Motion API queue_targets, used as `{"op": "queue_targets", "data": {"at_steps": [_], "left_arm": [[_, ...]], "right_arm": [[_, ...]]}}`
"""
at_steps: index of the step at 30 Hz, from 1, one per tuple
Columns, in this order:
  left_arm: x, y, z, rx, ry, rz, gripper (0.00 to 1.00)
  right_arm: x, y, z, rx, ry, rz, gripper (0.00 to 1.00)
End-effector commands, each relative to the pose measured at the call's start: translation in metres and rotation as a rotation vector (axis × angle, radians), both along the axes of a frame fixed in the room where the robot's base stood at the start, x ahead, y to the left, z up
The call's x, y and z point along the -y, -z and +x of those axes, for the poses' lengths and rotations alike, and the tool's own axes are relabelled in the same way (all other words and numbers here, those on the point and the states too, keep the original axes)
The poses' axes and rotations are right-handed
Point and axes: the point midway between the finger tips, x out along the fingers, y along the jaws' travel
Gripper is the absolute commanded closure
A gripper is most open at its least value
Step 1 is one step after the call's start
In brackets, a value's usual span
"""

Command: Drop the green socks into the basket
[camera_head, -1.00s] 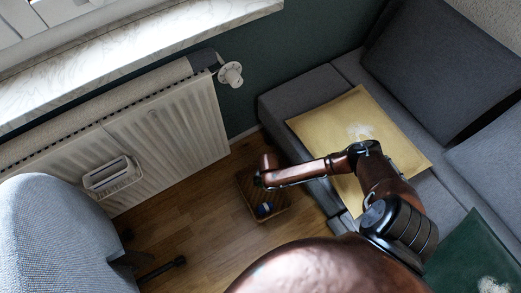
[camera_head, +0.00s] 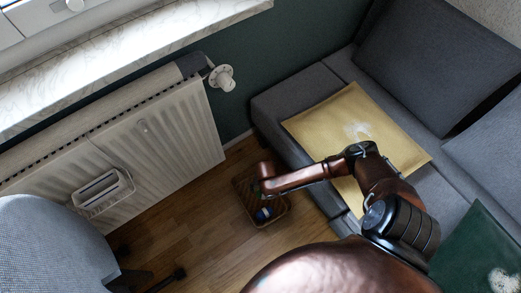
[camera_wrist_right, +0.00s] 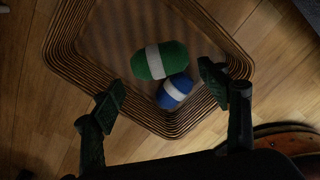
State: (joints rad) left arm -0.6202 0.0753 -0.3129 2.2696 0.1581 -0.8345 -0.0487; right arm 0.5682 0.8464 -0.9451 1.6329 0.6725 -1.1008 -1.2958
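The green socks (camera_wrist_right: 161,60), a rolled bundle with a white band, show inside the outline of the woven basket (camera_wrist_right: 68,52) in the right wrist view. I cannot tell if they touch its bottom. My right gripper (camera_wrist_right: 160,93) is open, its fingers apart with a wide gap, and nothing is gripped. In the head view the basket (camera_head: 278,211) stands on the floor under my right arm's end, which hides part of it. My left gripper is not in view.
A blue bundle with a white band (camera_wrist_right: 174,92) lies in the basket, just below the green one in the picture. A grey sofa (camera_head: 290,98) with a yellow cloth (camera_head: 318,122) is right of the basket. A radiator (camera_head: 165,135) and a blue-grey chair (camera_head: 45,245) are at left.

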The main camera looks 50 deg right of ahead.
Motion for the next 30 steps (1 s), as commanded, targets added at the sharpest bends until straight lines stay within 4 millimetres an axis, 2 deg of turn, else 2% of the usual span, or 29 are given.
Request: {"op": "queue_targets", "data": {"at_steps": [5, 12, 16, 20, 30], "left_arm": [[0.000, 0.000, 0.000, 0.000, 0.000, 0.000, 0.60], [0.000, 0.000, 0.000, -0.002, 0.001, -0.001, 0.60], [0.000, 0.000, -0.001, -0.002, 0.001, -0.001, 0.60], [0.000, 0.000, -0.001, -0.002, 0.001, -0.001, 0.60], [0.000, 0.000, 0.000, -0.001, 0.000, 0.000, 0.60]], "right_arm": [[0.000, 0.000, 0.000, 0.000, 0.000, 0.000, 0.19], [0.000, 0.000, 0.000, 0.000, 0.000, 0.000, 0.19], [0.000, -0.007, 0.000, 0.001, 0.000, 0.001, 0.19], [0.001, -0.028, 0.000, 0.001, -0.002, 0.000, 0.19], [0.001, -0.096, 0.000, 0.001, -0.002, 0.000, 0.19]]}}
